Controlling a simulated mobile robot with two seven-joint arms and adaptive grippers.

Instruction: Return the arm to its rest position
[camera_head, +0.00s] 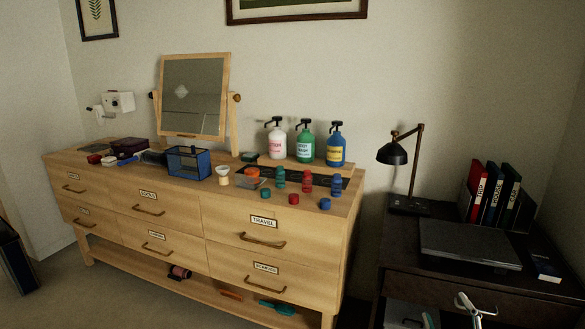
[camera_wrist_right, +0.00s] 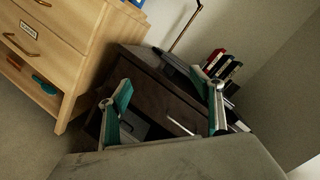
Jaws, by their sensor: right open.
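My right gripper (camera_head: 452,311) shows only in part at the bottom right of the head view, in front of the dark desk (camera_head: 398,255). In the right wrist view the right gripper (camera_wrist_right: 162,94) has its two teal-padded fingers spread wide apart, with nothing between them. The desk's drawer front (camera_wrist_right: 160,100) lies beyond the fingers. Most of the right arm is outside the head view. My left gripper is not in view.
A wooden dresser (camera_head: 180,222) stands left of the desk, with a mirror (camera_head: 195,95), several pump bottles and small items on top. The desk holds a lamp (camera_head: 393,153), binders (camera_head: 490,196) and a closed laptop (camera_head: 470,243).

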